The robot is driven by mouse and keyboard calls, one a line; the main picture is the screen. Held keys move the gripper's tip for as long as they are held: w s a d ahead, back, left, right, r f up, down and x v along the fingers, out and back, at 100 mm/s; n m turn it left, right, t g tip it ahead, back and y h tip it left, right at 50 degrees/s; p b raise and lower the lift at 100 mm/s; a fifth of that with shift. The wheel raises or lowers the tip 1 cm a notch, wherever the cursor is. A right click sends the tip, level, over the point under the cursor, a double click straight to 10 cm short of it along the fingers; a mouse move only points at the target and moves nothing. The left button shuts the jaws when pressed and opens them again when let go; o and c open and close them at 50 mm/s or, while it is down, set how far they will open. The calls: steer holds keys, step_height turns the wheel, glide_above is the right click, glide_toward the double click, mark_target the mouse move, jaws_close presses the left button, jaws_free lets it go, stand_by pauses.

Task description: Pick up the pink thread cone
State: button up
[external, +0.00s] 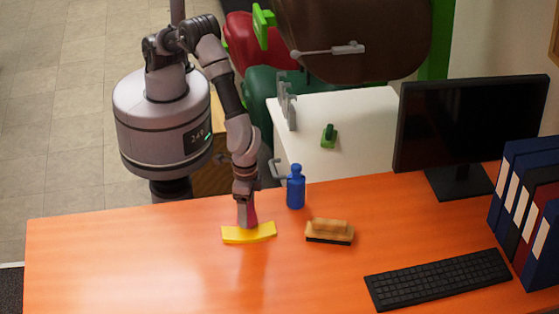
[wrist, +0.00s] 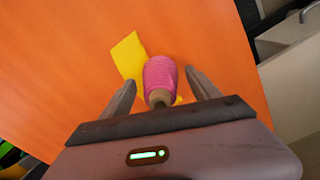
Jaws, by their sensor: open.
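The pink thread cone (wrist: 160,76) is ribbed and stands on the orange table in the wrist view, between my gripper's two fingers. A tan tip shows at its near end. In the external view only a little of the pink cone (external: 252,215) shows, largely hidden by my gripper (external: 247,221). My gripper (wrist: 163,85) is open around the cone, with a visible gap on each side. A yellow curved piece (external: 249,233) lies on the table right beside the cone and also shows in the wrist view (wrist: 129,55).
A keyboard (external: 437,279), monitor (external: 470,125) and binders (external: 530,205) fill the right side. The orange table (external: 110,260) is clear on the left.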

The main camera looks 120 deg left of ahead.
steer(key=shift+r, duration=0.15)
jaws_close()
steer(key=shift+r, duration=0.25)
step_height(320, 180, up, 3)
steer(key=shift+r+p, duration=0.2)
steer(key=shift+p, duration=0.9)
steer(key=s+a+r+p, duration=0.1)
steer(key=s+a, duration=0.2)
steer(key=s, duration=0.4)
steer(key=s+a+p, duration=0.1)
steer(key=s+a, duration=0.2)
steer(key=s, duration=0.4)
steer(key=w+d+n+b, duration=0.1)
steer(key=w+d, duration=0.1)
steer(key=w, duration=0.3)
steer(key=w+d+f+n+b, duration=0.1)
steer(key=w+d+n, duration=0.1)
steer(key=w, duration=0.3)
steer(key=w+d+n+b, duration=0.1)
steer(key=w+d+b, duration=0.1)
steer(key=w+d, duration=0.2)
steer(key=shift+w+f+n, duration=0.15)
steer(key=shift+w+n, duration=0.15)
steer(key=shift+w, duration=0.55)
steer(key=f+b, duration=0.1)
steer(key=f, duration=0.1)
steer(key=f+b, duration=0.1)
steer(key=shift+w+f, duration=0.2)
steer(key=shift+f, duration=0.15)
steer(key=shift+r, duration=0.1)
